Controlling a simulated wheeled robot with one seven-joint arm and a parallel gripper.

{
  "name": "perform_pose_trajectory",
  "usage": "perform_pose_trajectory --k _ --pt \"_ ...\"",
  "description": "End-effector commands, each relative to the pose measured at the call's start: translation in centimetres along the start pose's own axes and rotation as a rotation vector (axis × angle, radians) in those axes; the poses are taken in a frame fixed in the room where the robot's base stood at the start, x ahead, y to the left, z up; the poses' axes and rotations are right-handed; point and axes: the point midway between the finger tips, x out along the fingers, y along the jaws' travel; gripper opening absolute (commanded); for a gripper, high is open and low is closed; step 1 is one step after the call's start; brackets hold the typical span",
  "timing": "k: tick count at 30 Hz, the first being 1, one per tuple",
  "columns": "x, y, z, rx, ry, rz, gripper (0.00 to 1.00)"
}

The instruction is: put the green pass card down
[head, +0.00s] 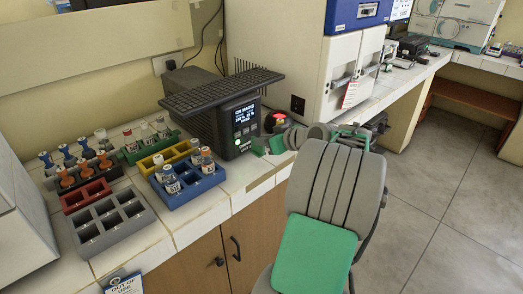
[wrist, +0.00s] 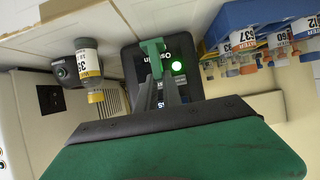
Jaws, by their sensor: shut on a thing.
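My gripper (wrist: 157,80) is shut on the green pass card (wrist: 153,52), which sticks out past the fingertips in the wrist view. In the head view the card (head: 258,147) is a small green patch at the right front of the black device (head: 239,124), above the counter. My gripper (head: 267,146) is partly hidden there. The device has a lit screen and a green light. The card appears in front of the device's face in the wrist view; whether they touch, I cannot tell.
Blue (head: 190,182), yellow (head: 166,157), red (head: 87,196) and grey (head: 111,221) racks stand left of the device, some holding vials. The counter front (head: 235,192) has bare tiles.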

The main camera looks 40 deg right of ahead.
Motion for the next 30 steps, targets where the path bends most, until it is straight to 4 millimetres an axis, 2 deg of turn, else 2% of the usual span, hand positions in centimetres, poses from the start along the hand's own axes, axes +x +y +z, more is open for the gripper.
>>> perform_pose_trajectory --k 5,9,19,20,21,27,30 --pt "2.0 0.2 0.8 0.000 0.000 0.000 0.00" --pt "3.2 0.3 3.1 0.003 -0.001 0.001 0.00" --pt "3.5 0.4 3.8 0.000 0.001 0.004 0.00" --pt "3.5 0.4 3.8 0.000 0.001 0.004 0.11" --pt "3.4 0.4 3.7 0.000 0.001 0.004 0.14" --pt "3.4 0.4 3.7 0.000 0.001 0.004 0.30" --pt "3.4 0.4 3.7 0.000 0.001 0.004 0.32"
